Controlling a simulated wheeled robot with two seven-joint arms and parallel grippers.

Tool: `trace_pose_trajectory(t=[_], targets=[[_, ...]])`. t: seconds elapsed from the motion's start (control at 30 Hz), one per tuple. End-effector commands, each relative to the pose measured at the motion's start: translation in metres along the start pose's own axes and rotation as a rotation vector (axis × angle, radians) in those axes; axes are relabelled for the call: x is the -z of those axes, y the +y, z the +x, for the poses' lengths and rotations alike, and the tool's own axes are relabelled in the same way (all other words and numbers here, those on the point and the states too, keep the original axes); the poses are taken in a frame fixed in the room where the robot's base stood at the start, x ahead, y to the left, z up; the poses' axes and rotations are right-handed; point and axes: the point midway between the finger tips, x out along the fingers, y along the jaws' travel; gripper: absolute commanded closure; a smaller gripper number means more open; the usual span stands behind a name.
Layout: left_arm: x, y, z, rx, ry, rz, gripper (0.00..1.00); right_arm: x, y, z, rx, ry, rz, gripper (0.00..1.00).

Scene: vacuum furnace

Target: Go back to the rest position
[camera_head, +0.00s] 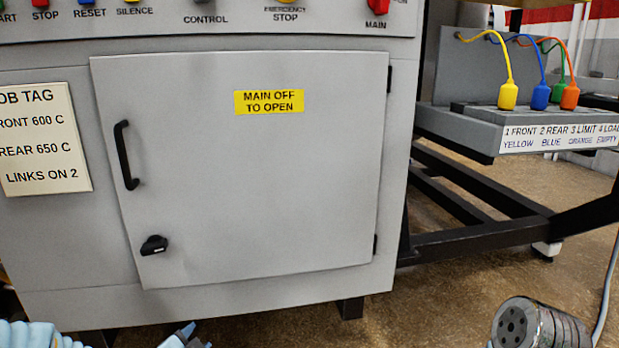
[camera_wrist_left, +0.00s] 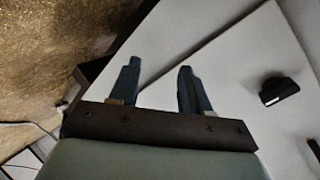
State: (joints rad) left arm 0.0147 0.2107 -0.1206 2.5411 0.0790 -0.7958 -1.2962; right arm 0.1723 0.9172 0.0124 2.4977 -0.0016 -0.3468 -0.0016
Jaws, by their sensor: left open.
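My left gripper (camera_wrist_left: 157,85) shows in the left wrist view with its two dark fingers apart and nothing between them. In that view it is in front of the lower part of the grey cabinet door (camera_wrist_left: 230,70), and the black latch knob (camera_wrist_left: 279,90) is to its right. In the head view only the tip of my left gripper (camera_head: 186,335) shows at the bottom edge, below the cabinet door (camera_head: 250,190). The door looks shut, with a black handle (camera_head: 126,155) and a black latch knob (camera_head: 154,245). My right gripper is not in view.
Control buttons line the panel (camera_head: 230,28) above the door. A job tag (camera_head: 42,140) is on the left. At right, yellow (camera_head: 508,96), blue (camera_head: 541,96) and orange (camera_head: 570,96) plugs stand on a labelled ledge. A black frame (camera_head: 480,235) and a ribbed metal cylinder (camera_head: 540,325) are lower right.

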Motion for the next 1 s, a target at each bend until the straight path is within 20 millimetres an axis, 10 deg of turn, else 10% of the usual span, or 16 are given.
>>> trace_pose_trajectory(t=[0.2,0.53,1.0], targets=[[-0.057,0.177,0.013,-0.457,-0.296,-0.546,0.53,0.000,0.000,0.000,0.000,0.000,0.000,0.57],[-0.107,0.350,-0.064,-0.753,-0.933,-1.111,0.53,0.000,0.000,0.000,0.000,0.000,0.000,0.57],[-0.033,0.261,-0.117,-0.753,-0.924,-1.108,0.53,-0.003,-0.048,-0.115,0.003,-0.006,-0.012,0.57]])
